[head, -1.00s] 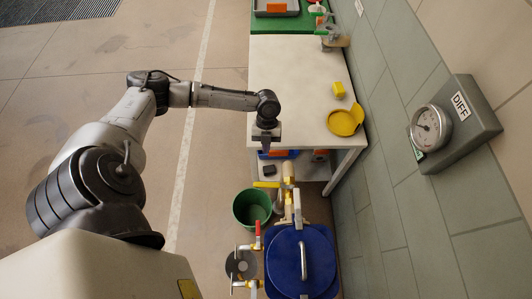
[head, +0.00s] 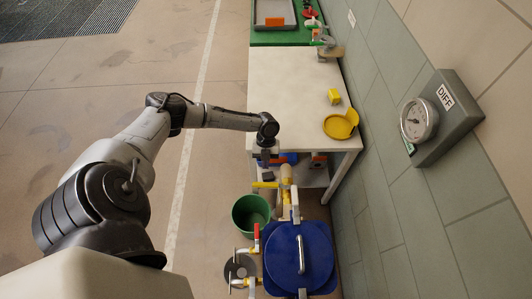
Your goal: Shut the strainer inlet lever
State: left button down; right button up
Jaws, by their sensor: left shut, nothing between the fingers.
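The strainer with a blue lid (head: 298,258) and a metal handle stands at the bottom of the head view. A pipe with brass-coloured fittings runs up from it. A yellow lever (head: 265,185) sits on this pipe and points left, across it. No label shows on it, but it appears to be the inlet lever. A red-handled lever (head: 257,232) sits on a smaller line left of the strainer. My left gripper (head: 266,164) is shut and empty, just above the yellow lever in the picture; a gap shows between them. My right gripper is not in view.
A white table (head: 290,90) holds a yellow block (head: 334,97) and a yellow dish (head: 337,127). A green bucket (head: 251,214) stands left of the pipe. A DIFF gauge (head: 417,121) is on the tiled wall. The floor on the left is open.

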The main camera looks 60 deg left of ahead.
aim_at(272, 186)
pick_arm(q)
jog(key=d, duration=0.1)
jog(key=s+d, duration=0.1)
jog(key=s+d+f+p, duration=0.1)
jog(key=shift+d, duration=0.35)
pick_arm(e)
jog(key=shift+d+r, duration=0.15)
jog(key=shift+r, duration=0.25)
